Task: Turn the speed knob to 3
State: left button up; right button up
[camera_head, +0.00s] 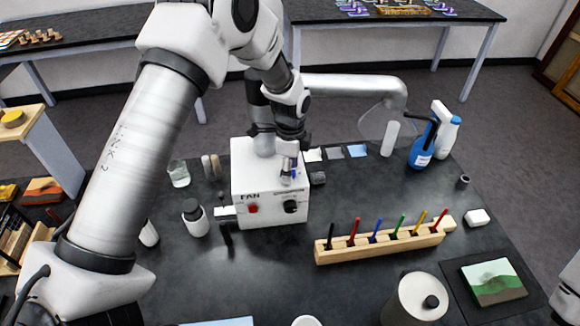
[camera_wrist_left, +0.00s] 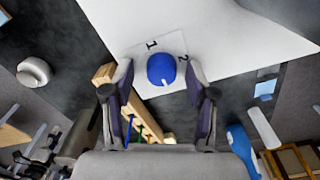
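A white box marked FAN (camera_head: 262,180) stands on the dark bench. Its front has a red round part (camera_head: 252,208) and a black knob (camera_head: 291,206). In the left wrist view a blue knob (camera_wrist_left: 161,69) with a white pointer line sits on a pale plate (camera_wrist_left: 150,48); the digits 1 and 2 show beside it, and no 3 is visible. My left gripper (camera_head: 290,171) is at the top of the box. In the wrist view its fingers (camera_wrist_left: 159,72) are apart, one each side of the knob, with gaps visible. My right gripper is not visible.
A wooden rack (camera_head: 380,246) of several coloured pens stands right of the box. A blue bottle (camera_head: 422,148), a glass (camera_head: 178,174) and a white jar (camera_head: 195,218) are nearby. A grey curved tube (camera_head: 355,86) with a clear hood arches behind. The bench between box and rack is narrow.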

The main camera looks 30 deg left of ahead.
pick_arm(q)
jog(key=shift+r, duration=0.15)
notch_tip(320, 180, up, 12)
dwell(0.3)
jog(key=shift+w, duration=0.1)
